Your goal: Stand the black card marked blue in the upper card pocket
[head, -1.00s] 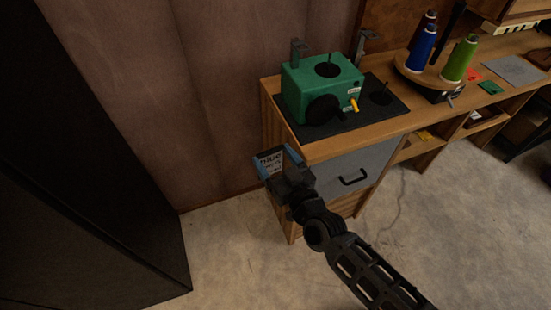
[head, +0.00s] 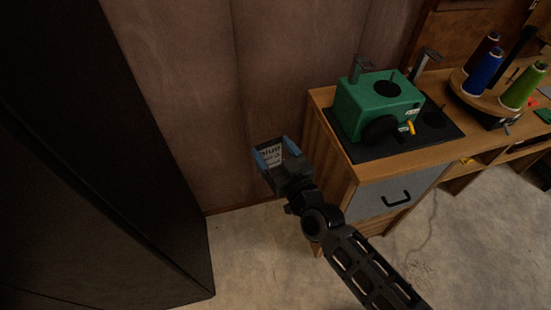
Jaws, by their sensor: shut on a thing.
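The black card marked blue (head: 270,156) is in my gripper (head: 275,151), near the middle of the head view. My gripper has blue fingertips and is shut on the card. It holds the card up in front of the brown wall, left of the wooden bench. I cannot make out the upper card pocket in this view.
The wooden bench (head: 345,167) bears a green machine (head: 380,105) on a black mat and several thread cones on a round stand (head: 475,98). A grey drawer (head: 390,193) is below. A tall black cabinet (head: 100,180) fills the left. Bare floor (head: 255,250) lies between.

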